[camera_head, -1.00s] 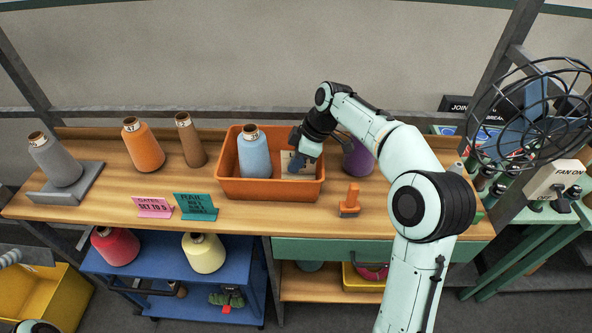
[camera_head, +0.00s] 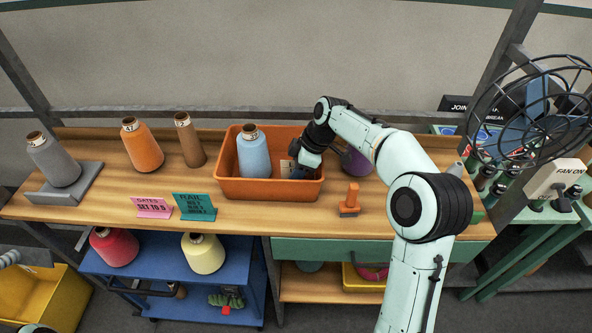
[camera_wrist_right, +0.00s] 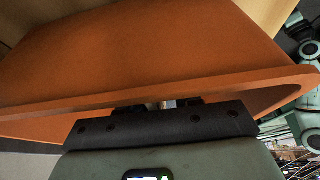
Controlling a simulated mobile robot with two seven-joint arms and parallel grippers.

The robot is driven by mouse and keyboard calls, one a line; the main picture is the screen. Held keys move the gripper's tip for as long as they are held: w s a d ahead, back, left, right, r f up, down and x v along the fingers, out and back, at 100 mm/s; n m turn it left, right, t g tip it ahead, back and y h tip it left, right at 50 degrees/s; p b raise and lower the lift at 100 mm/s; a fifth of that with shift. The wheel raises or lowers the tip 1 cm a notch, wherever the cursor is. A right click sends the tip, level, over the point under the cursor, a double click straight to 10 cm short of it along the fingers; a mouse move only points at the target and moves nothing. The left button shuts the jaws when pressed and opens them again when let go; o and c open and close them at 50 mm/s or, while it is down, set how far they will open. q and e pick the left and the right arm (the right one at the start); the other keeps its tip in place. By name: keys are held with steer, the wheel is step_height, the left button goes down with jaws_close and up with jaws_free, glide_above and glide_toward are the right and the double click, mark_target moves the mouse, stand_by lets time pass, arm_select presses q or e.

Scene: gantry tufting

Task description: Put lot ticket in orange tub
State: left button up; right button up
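The orange tub (camera_head: 270,188) stands on the wooden bench with a blue yarn cone (camera_head: 254,155) upright in its left part. My right gripper (camera_head: 299,172) reaches down into the right part of the tub. A small pale edge of the lot ticket (camera_head: 286,166) shows just left of the gripper; the rest is hidden by it. In the right wrist view the tub wall (camera_wrist_right: 150,60) fills the frame in front of the gripper (camera_wrist_right: 168,104). Its fingertips are hidden, so its grip on the ticket cannot be told. My left gripper is not in view.
A purple cone (camera_head: 357,161) stands right of the tub, partly behind my arm. An orange-handled tool (camera_head: 350,200) lies in front of it. Pink (camera_head: 153,207) and green (camera_head: 194,206) signs stand to the left. A caged fan (camera_head: 535,110) is at the far right.

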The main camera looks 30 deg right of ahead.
steer(key=shift+d+r, duration=0.1)
steer(key=shift+r, duration=0.45)
steer(key=v, duration=1.1)
steer(key=shift+s+r, duration=0.1)
steer(key=shift+r, duration=0.05)
